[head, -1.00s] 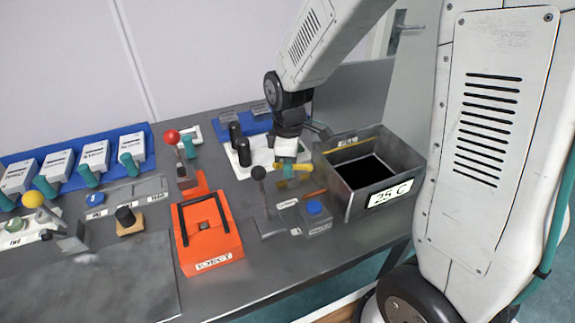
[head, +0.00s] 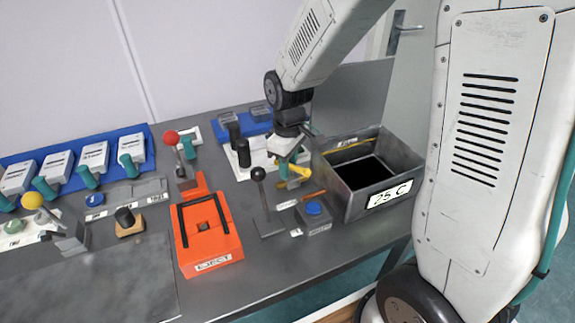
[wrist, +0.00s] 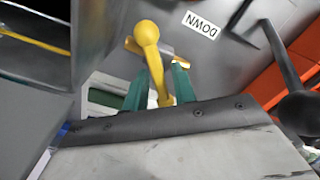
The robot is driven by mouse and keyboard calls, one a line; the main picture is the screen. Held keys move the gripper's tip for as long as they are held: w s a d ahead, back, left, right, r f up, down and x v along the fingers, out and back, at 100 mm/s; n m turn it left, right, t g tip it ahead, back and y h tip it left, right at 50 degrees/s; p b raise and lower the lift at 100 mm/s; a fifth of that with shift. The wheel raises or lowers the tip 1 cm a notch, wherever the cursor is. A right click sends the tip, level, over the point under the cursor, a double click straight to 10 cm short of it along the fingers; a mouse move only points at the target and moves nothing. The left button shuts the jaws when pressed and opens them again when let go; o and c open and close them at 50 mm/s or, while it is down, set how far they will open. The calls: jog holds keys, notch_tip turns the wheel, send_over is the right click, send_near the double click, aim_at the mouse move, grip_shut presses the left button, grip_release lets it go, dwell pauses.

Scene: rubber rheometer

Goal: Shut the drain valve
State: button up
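The yellow ball-ended lever (wrist: 147,32), which appears to be the drain valve's handle, stands in the middle of the wrist view. It also shows as a yellow piece (head: 300,169) beside the metal bath in the head view. The lever's base is hidden by my gripper. In the head view my gripper (head: 289,170) points down just left of the bath.
The open metal bath (head: 409,180) marked 25 C stands right of my gripper. A black-knobbed lever (head: 259,175), a blue button box (head: 314,210) and an orange EJECT unit (head: 208,240) stand close to the left and front. A DOWN label (wrist: 201,25) lies near the lever.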

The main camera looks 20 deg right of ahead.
jog(key=shift+r, duration=3.9)
